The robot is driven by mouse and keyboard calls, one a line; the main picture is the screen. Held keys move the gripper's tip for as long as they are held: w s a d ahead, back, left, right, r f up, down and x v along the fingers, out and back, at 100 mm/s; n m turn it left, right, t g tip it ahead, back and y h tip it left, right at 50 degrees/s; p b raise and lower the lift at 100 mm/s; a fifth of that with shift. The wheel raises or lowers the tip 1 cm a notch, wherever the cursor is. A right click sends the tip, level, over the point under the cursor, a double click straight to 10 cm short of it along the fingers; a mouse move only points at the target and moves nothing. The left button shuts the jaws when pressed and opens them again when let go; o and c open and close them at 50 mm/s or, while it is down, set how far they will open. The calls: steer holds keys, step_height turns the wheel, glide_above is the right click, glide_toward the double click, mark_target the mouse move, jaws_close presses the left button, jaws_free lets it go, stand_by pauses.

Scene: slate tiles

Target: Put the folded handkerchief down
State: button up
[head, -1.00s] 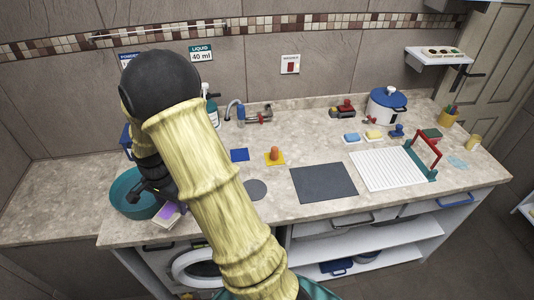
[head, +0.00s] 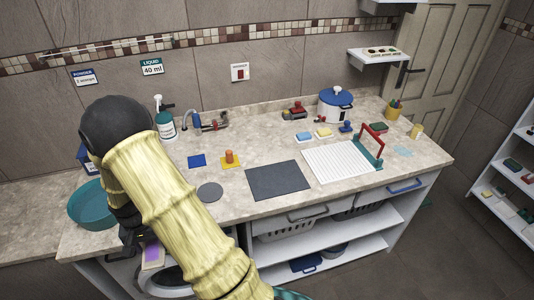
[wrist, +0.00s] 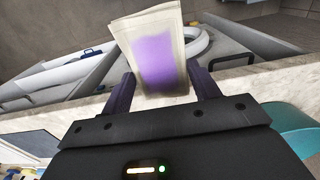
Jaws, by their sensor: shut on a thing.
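The folded handkerchief (wrist: 157,50) is cream with a purple patch. In the wrist view it stands up between the two dark fingers of my gripper (wrist: 162,88), which is shut on it. In the head view the handkerchief (head: 152,256) shows small at lower left, below my gripper (head: 138,240). It appears in front of the counter's front edge, with the round white appliance door behind it. It is held in the air, not resting on anything I can see. My arm hides part of the counter behind it.
The stone counter (head: 225,210) carries a teal bowl (head: 85,212) left of my gripper, a grey disc (head: 210,192), a dark mat (head: 278,180) and a white ribbed board (head: 335,162). Bare counter shows between these.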

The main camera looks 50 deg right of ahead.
step_height(320, 180, down, 9)
steer(key=a+n, duration=0.2)
steer(key=n, duration=0.5)
steer(key=shift+s, duration=0.45)
steer(key=shift+s+d, duration=0.1)
steer(key=shift+d, duration=0.05)
